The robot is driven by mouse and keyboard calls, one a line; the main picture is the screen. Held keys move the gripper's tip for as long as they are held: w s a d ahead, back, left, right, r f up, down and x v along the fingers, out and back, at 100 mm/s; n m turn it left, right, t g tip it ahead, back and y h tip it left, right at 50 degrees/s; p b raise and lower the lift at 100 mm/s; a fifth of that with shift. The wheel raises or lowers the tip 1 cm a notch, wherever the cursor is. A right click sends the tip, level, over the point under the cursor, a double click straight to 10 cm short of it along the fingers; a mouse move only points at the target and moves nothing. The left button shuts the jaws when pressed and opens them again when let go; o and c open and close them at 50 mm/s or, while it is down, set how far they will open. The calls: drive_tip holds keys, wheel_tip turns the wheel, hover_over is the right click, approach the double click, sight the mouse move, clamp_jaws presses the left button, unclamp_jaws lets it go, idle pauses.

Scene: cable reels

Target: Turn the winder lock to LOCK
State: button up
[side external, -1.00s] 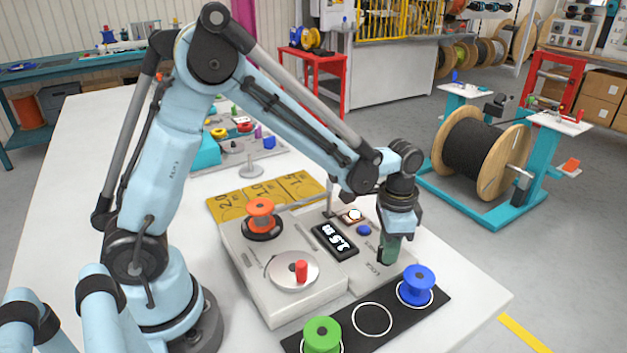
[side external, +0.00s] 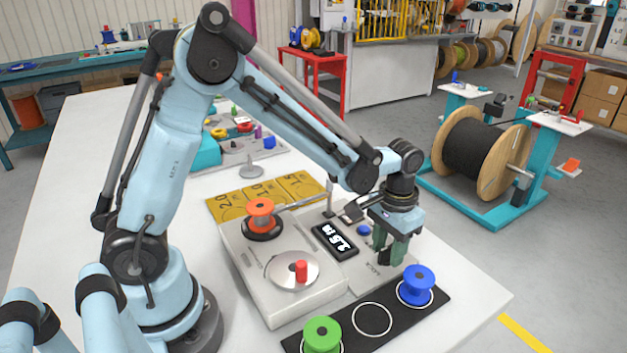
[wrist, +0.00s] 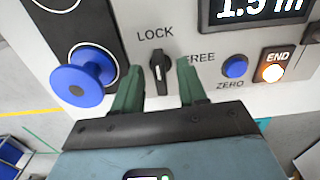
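The winder lock (wrist: 160,74) is a small black knob on the pale panel in the wrist view. Its long bar stands almost upright in that view, with its upper end, which has a pale mark, towards the LOCK label (wrist: 155,33). The FREE label (wrist: 200,57) is to its right, partly hidden by a finger. My gripper (wrist: 159,66) is open, with one green finger on each side of the knob and a visible gap to both. In the side view my gripper (side external: 390,256) is low over the panel's front right part, and the fingers largely hide the knob.
A blue ZERO button (wrist: 235,66) and a lit END button (wrist: 273,68) are right of the knob. A blue spool (wrist: 80,82) stands close on the left. The display (side external: 335,240), the orange spool (side external: 261,213) and a crank disc (side external: 292,271) are further left in the side view.

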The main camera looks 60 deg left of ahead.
sight(389, 247)
wheel_tip(389, 247, up, 7)
drive_tip(key=shift+r, duration=0.1)
idle(0.5)
drive_tip(key=shift+c, duration=0.3)
